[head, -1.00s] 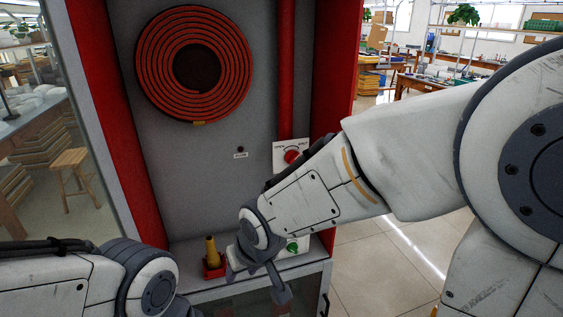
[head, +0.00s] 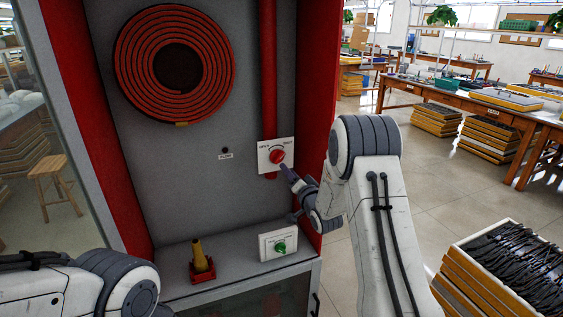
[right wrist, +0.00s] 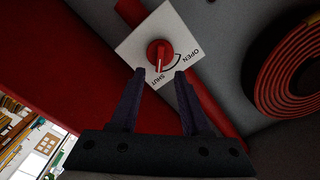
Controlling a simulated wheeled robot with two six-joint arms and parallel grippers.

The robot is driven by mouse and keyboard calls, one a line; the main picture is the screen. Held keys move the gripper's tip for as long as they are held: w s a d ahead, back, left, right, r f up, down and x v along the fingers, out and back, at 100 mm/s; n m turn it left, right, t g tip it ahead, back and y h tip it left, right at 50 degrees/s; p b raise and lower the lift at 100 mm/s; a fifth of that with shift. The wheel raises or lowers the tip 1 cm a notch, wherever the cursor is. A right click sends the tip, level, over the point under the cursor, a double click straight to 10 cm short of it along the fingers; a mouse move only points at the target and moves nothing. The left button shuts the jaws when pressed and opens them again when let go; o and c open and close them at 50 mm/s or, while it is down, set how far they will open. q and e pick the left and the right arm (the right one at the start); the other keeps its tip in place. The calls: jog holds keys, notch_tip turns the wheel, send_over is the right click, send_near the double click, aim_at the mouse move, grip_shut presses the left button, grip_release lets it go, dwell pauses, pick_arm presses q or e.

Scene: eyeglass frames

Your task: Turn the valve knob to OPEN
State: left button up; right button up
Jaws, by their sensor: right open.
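The red valve knob (head: 277,156) sits on a white plate (head: 264,146) on the cabinet's back wall, below the red pipe. In the right wrist view the knob (right wrist: 160,50) shows its white mark toward SHUT; OPEN is printed on the other end of the arc. My right gripper (head: 285,169) is just below and right of the knob in the head view. In the right wrist view its two fingers (right wrist: 160,73) are apart and empty, with the knob beyond their tips, not between them. My left forearm shows at lower left; its gripper is out of view.
A green knob (head: 280,247) on a white plate is on the cabinet ledge, with a yellow nozzle (head: 199,252) in a red holder to its left. The coiled red hose (head: 215,80) hangs above. The cabinet's red right wall (head: 318,90) is close to my right arm.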

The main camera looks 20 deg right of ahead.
aim_at(279, 159)
jog(key=w+p, duration=0.1)
jog(key=w, duration=0.6)
jog(key=shift+w+a, duration=0.15)
jog(key=shift+w, duration=0.25)
grip_shut()
